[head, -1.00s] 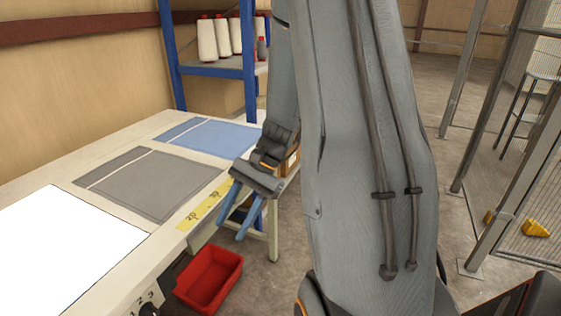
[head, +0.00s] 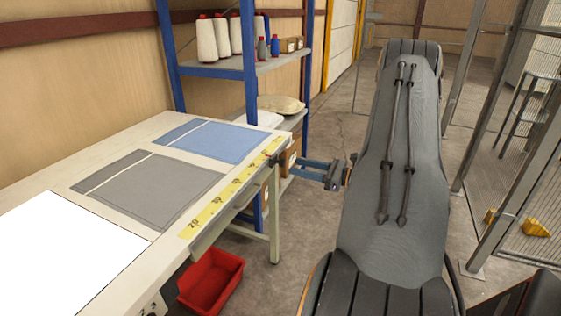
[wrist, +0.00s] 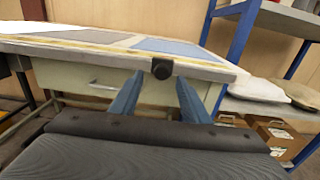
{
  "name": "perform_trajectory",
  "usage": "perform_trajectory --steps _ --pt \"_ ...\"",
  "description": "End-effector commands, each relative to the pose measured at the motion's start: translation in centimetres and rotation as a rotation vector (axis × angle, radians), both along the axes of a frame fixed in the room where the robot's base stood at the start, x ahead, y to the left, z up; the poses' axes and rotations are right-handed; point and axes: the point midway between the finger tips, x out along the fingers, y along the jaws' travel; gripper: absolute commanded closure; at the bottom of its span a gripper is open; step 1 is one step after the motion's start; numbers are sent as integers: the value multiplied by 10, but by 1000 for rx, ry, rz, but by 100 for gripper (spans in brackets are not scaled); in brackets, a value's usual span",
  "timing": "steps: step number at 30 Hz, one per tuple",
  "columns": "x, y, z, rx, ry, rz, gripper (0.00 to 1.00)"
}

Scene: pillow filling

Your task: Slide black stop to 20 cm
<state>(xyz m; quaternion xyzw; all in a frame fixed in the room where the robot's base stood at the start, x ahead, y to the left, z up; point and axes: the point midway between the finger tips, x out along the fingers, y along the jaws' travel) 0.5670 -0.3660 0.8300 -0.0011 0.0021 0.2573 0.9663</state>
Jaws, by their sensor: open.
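In the head view the stop (head: 268,154) is a small dark spot near the far end of the yellow ruler strip (head: 220,203). The ruler's 20 mark is at its near end. My gripper (head: 302,168) is open and empty, off the table's right side, with its blue fingers pointing at the table edge. In the wrist view my gripper (wrist: 158,82) has the stop beyond and between its fingertips, apart from both.
The white table (head: 150,135) carries a grey cloth piece (head: 150,185), a blue one (head: 215,142) and a white panel (head: 60,250). A red bin (head: 210,280) stands on the floor below. A blue-framed shelf (head: 215,68) with thread cones stands behind. Open floor lies right of the table.

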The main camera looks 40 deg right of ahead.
Motion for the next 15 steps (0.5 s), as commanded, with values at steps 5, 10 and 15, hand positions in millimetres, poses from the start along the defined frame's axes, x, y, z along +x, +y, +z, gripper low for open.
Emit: perform_trajectory --steps 5,10,15 --pt "9 0 1 6 -5 -14 58" --pt "31 12 1 5 -4 -16 58" --pt "52 23 1 4 -3 -15 58"
